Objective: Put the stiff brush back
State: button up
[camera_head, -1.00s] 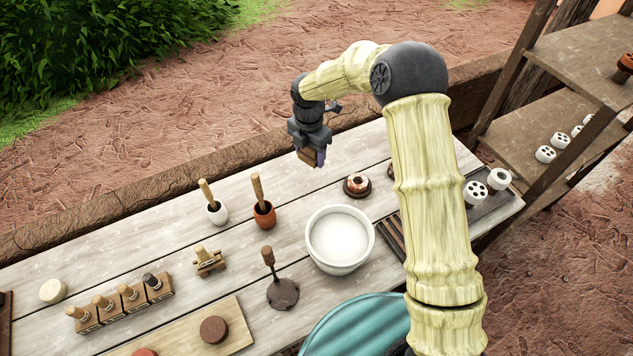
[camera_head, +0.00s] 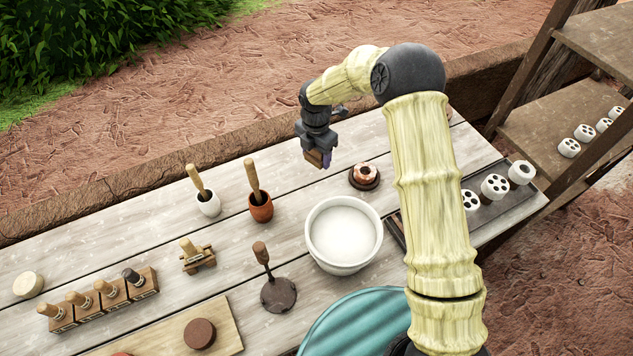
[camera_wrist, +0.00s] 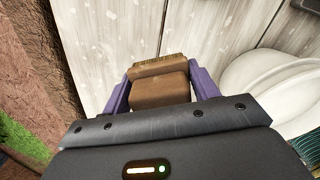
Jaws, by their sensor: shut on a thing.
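My gripper (camera_head: 319,158) is above the back part of the white plank table (camera_head: 110,235). It is shut on a brown wooden block-like thing, seemingly the stiff brush (camera_head: 313,157). In the wrist view the brush (camera_wrist: 160,90) sits between the purple fingers, with a paler ridged strip along its far edge. The gripper and brush appear to be held over bare planks, apart from other things. How high they are above the table is hard to tell.
A white pot (camera_head: 208,204) and a terracotta pot (camera_head: 261,207) with wooden handles stand left. Stamps in a wooden rack (camera_head: 100,299) are at front left. A shelf (camera_head: 545,125) stands right.

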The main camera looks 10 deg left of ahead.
jog(key=shift+f, duration=0.1)
jog(key=p, duration=0.1)
send_over(316, 182)
notch_tip(316, 182, down, 6)
jog(key=shift+w+f, duration=0.1)
jog(key=shift+f+p, duration=0.65)
jog(key=shift+f, duration=1.15)
jog(key=shift+f, duration=0.2)
jog(key=o, duration=1)
jog(key=shift+r, duration=0.2)
